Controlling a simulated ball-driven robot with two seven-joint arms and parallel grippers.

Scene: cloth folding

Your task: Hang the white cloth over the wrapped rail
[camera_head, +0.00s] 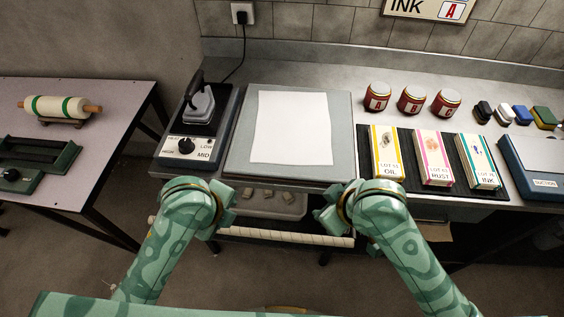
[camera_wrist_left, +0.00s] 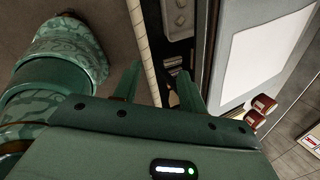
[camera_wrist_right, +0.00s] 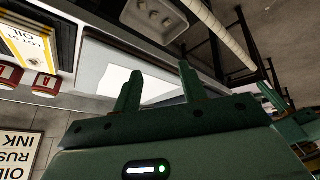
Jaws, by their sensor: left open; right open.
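The white cloth (camera_head: 291,128) lies flat on a grey board (camera_head: 239,150) on the bench. It also shows in the left wrist view (camera_wrist_left: 265,55) and, partly behind the fingers, in the right wrist view (camera_wrist_right: 114,77). The pale wrapped rail (camera_head: 285,236) runs below the bench's front edge, with no cloth on it. It also shows in both wrist views (camera_wrist_left: 142,42) (camera_wrist_right: 222,32). My left gripper (camera_head: 226,204) and my right gripper (camera_head: 326,211) are both open and empty in front of the bench edge, apart from the cloth. Their fingers show spread in the wrist views.
An iron (camera_head: 199,105) on its dial base stands left of the board. To the right are several red jars (camera_head: 411,101) and labelled boxes (camera_head: 434,160). A tray (camera_head: 268,204) sits under the bench edge. A side table (camera_head: 85,100) with a roller stands at left.

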